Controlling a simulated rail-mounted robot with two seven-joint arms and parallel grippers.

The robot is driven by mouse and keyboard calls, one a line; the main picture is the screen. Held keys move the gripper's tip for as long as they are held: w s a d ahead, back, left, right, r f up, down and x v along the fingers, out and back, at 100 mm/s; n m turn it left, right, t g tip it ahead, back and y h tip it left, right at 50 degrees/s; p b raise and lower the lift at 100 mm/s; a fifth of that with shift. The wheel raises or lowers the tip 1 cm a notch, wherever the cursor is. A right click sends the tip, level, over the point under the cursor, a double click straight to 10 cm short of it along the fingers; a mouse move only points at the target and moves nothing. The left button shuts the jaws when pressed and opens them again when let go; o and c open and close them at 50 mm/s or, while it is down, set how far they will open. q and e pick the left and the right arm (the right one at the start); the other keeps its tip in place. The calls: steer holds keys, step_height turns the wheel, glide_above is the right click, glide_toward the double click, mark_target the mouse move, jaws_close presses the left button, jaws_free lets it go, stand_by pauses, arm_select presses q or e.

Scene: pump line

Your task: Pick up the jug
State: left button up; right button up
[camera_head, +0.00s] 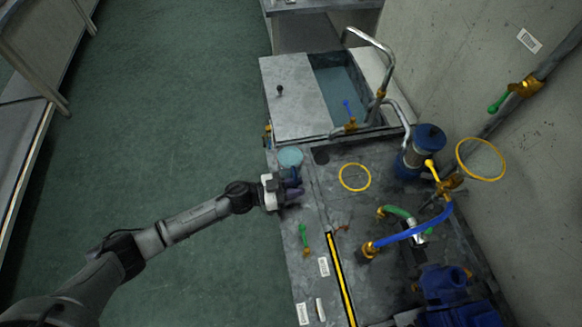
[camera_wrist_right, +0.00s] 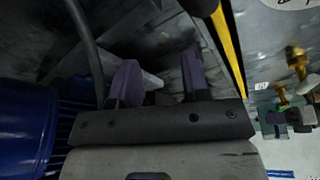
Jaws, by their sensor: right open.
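The jug (camera_head: 290,156) shows in the head view as a pale blue round shape at the left edge of the grey bench top, near the tank. A dark blue part, perhaps its handle, lies between it and my gripper. My left gripper (camera_head: 291,187) is at the near side of the jug, its purple fingers pointing right. Whether it touches the jug, or how far its jaws are apart, I cannot tell. My right gripper (camera_wrist_right: 160,75) shows in the right wrist view with its two purple fingers apart; a pale grey wedge shows behind them.
A tank with a grey lid (camera_head: 300,103) and a bent metal pipe stands behind the jug. A blue pump (camera_head: 447,287), a blue hose (camera_head: 415,233) and a yellow ring (camera_head: 355,177) are to the right. Green floor (camera_head: 170,120) is open on the left.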

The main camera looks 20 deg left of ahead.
arm_select(q)
jaws_close()
steer(key=shift+r, duration=0.15)
stand_by(0.5)
